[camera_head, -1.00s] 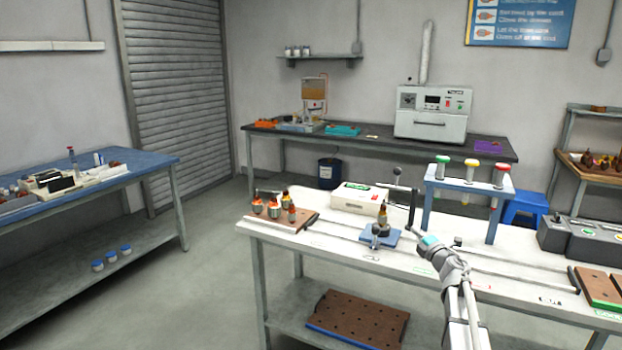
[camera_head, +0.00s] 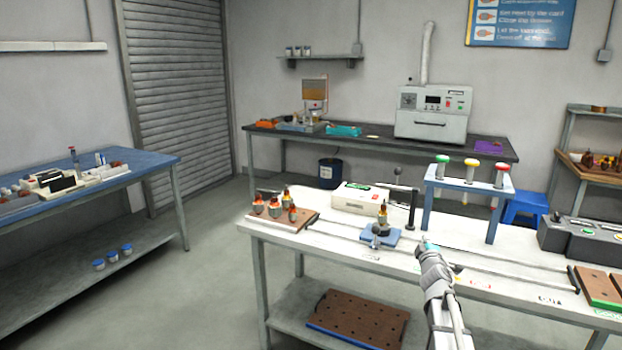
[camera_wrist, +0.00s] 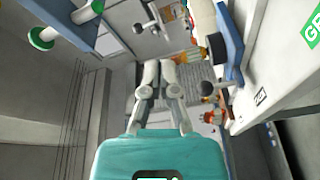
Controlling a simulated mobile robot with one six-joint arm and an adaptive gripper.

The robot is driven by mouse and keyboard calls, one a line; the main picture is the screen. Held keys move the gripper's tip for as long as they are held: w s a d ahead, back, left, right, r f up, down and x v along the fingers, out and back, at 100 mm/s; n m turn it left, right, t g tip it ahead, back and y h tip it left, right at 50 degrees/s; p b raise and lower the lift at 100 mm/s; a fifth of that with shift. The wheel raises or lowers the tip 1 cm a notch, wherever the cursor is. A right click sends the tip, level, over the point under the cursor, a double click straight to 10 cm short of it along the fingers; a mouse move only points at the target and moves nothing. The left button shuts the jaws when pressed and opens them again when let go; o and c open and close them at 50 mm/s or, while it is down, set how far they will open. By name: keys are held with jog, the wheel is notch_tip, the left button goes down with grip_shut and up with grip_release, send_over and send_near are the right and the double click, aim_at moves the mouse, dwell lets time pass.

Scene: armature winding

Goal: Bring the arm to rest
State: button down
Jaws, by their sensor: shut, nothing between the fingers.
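My gripper (camera_wrist: 160,86) shows in the wrist view with its two pale fingers close together and nothing between them. In the head view my gripper (camera_head: 424,243) is at the end of my arm, over the front part of the white bench (camera_head: 500,263). It is apart from the armature on the small blue fixture (camera_head: 387,238), which stands to its left. The fingertips are too small in the head view to make out.
A blue stand (camera_head: 468,182) with green, yellow and red knobs is behind my gripper. A white box (camera_head: 358,196) and a brown board (camera_head: 262,223) with several armatures are at the left. A dark grey unit (camera_head: 582,238) stands at the right.

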jog(key=s+a+f+m+g+h, duration=0.1)
jog(key=s+a+f+m+g, duration=0.2)
jog(key=s+f+m+g, duration=0.3)
jog(key=s+a+f+m+g+h, duration=0.1)
jog(key=s+a+f+m+g, duration=0.3)
jog(key=s+f, duration=0.4)
jog(key=s+a+f+m+g+y, duration=0.1)
jog(key=s+a+f+g+y, duration=0.25)
jog(key=s+a, duration=0.4)
jog(key=s+a+f+m+g+y, duration=0.2)
jog(key=s+a+g, duration=0.25)
jog(key=s, duration=0.55)
notch_tip(320, 180, up, 18)
jog(key=p, duration=1.8)
jog(key=shift+s+d+r, duration=0.15)
jog(key=shift+d+r, duration=0.05)
